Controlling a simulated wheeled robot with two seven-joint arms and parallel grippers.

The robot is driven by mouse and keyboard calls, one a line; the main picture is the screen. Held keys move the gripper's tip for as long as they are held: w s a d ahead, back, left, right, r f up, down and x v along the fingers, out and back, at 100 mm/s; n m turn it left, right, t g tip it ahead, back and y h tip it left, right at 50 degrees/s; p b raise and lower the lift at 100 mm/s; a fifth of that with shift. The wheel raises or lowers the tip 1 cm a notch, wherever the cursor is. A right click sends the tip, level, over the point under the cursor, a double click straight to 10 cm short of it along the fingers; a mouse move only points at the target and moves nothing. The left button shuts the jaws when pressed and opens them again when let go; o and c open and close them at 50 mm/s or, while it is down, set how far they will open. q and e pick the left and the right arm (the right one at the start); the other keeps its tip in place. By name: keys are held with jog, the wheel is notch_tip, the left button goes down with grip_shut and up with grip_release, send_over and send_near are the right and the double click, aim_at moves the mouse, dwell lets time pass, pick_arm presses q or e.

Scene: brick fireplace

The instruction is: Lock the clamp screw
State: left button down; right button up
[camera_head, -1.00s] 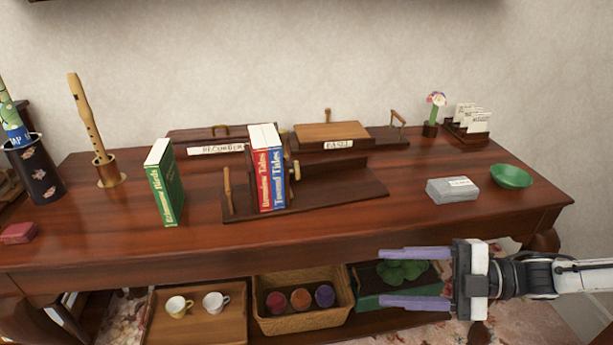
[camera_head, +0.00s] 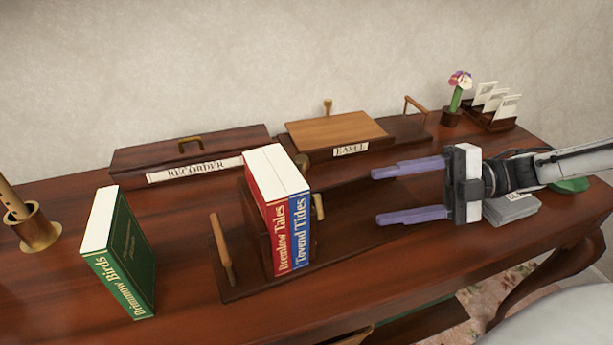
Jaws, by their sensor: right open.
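My right gripper (camera_head: 378,194) is open and empty, its two purple fingers pointing left above the right part of a dark wooden book rack (camera_head: 345,248). The red book (camera_head: 268,212) and the blue book (camera_head: 298,232) stand together in the rack. A small brass-coloured piece (camera_head: 319,206) shows just right of the blue book, apart from the fingertips; I cannot tell whether it is the clamp screw. The easel box (camera_head: 335,132), with a tan lid and a label, stands behind the rack. A small brass peg (camera_head: 327,107) rises behind it. My left gripper is out of view.
A green book (camera_head: 120,255) stands at left, near a brass cup (camera_head: 35,230). The recorder box (camera_head: 190,158) lies behind. A flower pot (camera_head: 451,117) and card holder (camera_head: 488,118) stand back right.

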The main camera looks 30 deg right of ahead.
jog(key=shift+w+a, duration=0.2)
jog(key=shift+w, duration=0.15)
jog(key=x, duration=0.2)
jog(key=b+x, duration=0.1)
jog(key=shift+s+a+f, duration=0.1)
jog(key=shift+s+a, duration=0.05)
jog(key=shift+a, duration=0.35)
jog(key=b+x, duration=0.1)
jog(key=x, duration=0.4)
jog(key=shift+b, duration=0.35)
jog(key=shift+w+a, duration=0.25)
jog(key=shift+a, duration=0.05)
jog(key=c, duration=1.1)
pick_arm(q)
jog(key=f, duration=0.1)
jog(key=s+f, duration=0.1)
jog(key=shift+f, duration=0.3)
pick_arm(e)
jog(key=shift+o, duration=0.2)
